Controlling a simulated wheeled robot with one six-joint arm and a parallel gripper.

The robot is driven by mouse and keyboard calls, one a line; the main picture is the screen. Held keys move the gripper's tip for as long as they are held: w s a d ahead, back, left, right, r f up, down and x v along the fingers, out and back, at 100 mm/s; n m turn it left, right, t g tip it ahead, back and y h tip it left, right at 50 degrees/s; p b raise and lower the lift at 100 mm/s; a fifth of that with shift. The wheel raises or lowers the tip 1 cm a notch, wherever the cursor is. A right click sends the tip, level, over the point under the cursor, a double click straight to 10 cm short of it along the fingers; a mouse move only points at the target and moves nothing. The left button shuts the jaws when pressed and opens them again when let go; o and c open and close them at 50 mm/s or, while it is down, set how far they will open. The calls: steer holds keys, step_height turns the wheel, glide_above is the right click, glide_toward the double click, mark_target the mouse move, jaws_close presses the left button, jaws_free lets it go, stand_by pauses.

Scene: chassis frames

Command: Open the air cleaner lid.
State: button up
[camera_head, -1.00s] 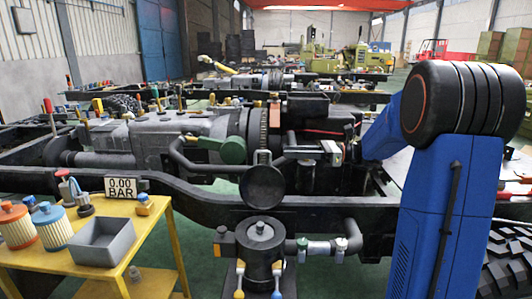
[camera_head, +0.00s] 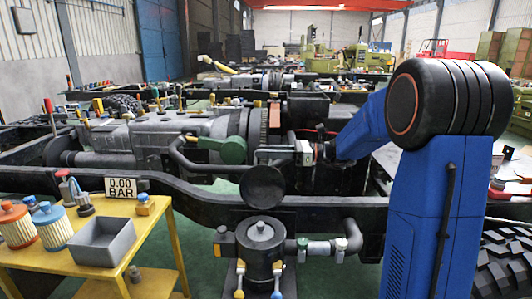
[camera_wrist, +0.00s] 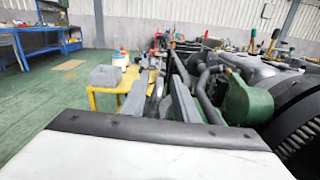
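The air cleaner appears to be the dark round canister (camera_head: 262,241) at the lower middle of the head view. My gripper (camera_head: 262,157) is above the disc, apart from the lid. In the wrist view its two grey fingers (camera_wrist: 160,98) are spread with nothing between them. The lid is not clear in that view.
A yellow table (camera_head: 150,240) at the left holds a grey tray (camera_head: 102,242), orange and blue filters and a 0.00 BAR gauge (camera_head: 127,186). The dark chassis rail (camera_head: 330,211) crosses behind the canister. A green part (camera_wrist: 238,100) is close at right in the wrist view.

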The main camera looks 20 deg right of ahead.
jaws_close()
steer(key=shift+n, duration=0.6)
steer(key=s, duration=0.2)
steer(key=s+a+r, duration=0.1)
steer(key=shift+s+a, duration=0.1)
steer(key=shift+s, duration=0.3)
steer(key=shift+o, duration=0.3)
jaws_free()
steer(key=v, duration=1.7)
steer(key=shift+d, duration=0.2)
